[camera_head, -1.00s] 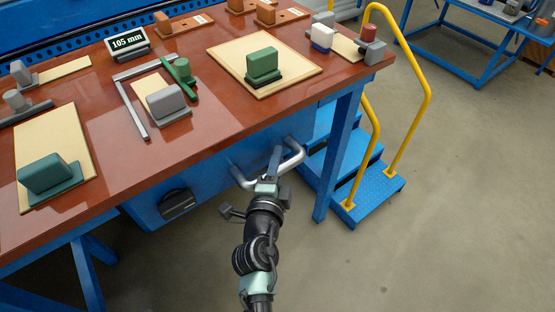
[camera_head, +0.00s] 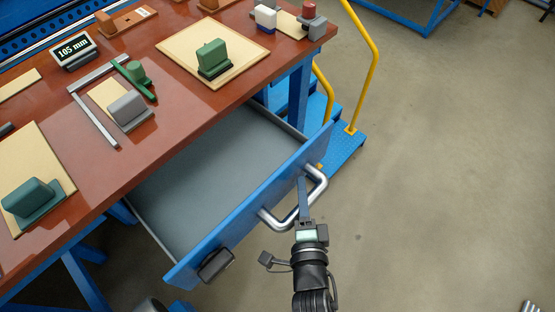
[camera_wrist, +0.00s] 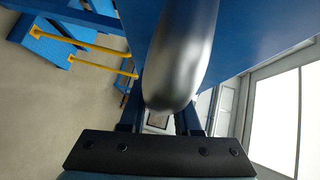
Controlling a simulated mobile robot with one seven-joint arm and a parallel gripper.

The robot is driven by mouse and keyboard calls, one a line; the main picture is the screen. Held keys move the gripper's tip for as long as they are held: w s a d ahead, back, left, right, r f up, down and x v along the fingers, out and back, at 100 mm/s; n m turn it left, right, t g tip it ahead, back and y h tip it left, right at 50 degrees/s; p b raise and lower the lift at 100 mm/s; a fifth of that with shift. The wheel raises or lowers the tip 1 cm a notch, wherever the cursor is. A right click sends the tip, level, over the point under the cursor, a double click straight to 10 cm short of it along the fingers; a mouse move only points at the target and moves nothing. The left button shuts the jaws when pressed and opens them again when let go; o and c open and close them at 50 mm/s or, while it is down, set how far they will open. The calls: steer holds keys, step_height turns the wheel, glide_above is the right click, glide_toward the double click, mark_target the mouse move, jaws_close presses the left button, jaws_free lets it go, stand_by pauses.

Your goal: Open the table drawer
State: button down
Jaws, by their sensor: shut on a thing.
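The blue table drawer (camera_head: 245,212) is pulled well out from under the brown worktop, and its grey inside shows empty where I can see it. A silver bar handle (camera_head: 312,190) is fixed to its front. My gripper (camera_head: 303,190) is shut on this handle. In the wrist view the handle (camera_wrist: 183,60) stands large and close between the fingers of my gripper (camera_wrist: 160,118), with the blue drawer front behind it. A black fitting (camera_head: 216,264) sits at the left end of the drawer front.
The worktop (camera_head: 160,135) carries boards, green and grey blocks and a 105 mm display (camera_head: 73,51). Blue steps (camera_head: 343,150) with a yellow handrail (camera_head: 374,60) stand close to the drawer's right end. The floor (camera_head: 450,190) at right is clear.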

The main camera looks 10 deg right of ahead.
steer(key=shift+s+d+p, duration=0.3)
steer(key=shift+s+d, duration=0.35)
steer(key=shift+s, duration=0.25)
steer(key=shift+s+d+p, duration=0.3)
steer(key=shift+s+d, duration=0.3)
steer(key=shift+s, duration=0.25)
steer(key=c, duration=0.6)
jaws_free()
steer(key=v, duration=1.3)
